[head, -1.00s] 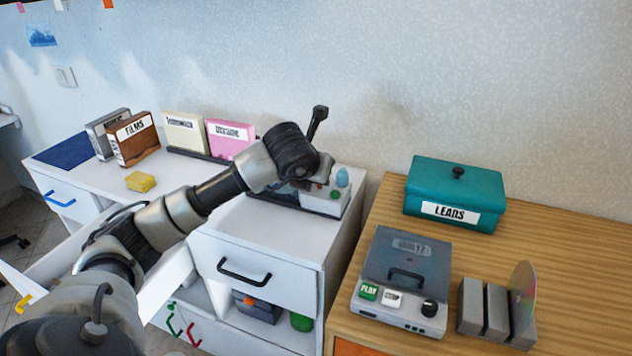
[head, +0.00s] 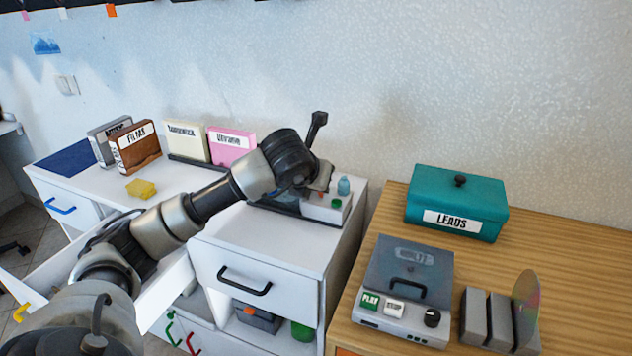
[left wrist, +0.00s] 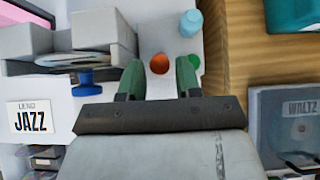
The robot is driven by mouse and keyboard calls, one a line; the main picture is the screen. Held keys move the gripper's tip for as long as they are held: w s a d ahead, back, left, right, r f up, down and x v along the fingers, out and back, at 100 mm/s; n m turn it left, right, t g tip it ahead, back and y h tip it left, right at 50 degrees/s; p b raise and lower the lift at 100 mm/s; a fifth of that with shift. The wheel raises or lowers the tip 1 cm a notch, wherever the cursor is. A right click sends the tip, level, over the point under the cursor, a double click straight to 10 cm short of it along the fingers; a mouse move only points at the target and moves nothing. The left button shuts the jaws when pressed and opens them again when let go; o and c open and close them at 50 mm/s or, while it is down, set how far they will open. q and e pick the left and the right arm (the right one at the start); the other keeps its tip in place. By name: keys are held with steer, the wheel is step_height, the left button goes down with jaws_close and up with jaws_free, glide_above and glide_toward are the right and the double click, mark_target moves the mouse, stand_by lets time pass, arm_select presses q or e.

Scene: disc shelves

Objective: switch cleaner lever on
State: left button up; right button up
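The cleaner (head: 322,212) is a pale box at the back right corner of the white cabinet, partly hidden by my left arm in the head view. It also shows in the left wrist view (left wrist: 160,35). It bears an orange round knob (left wrist: 159,63), which may be the lever's tip, and a green button (left wrist: 194,62). My left gripper (left wrist: 159,82) is open, with its two fingers apart and pointing at the cleaner; the orange knob appears between them. I cannot tell whether they touch it. My right gripper is not in view.
A light-blue bottle (left wrist: 191,23) stands on the cleaner's right side. A blue knob (left wrist: 86,84) is left of the fingers. The player (head: 405,285), teal box (head: 457,195) and disc rack (head: 488,318) stand on the wooden cabinet. A yellow sponge (head: 141,188) lies on the white top.

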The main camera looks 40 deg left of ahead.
arm_select(q)
steer(key=v, duration=0.9)
steer(key=shift+s+r, duration=0.2)
steer(key=shift+s, duration=0.05)
steer(key=shift+d, duration=0.1)
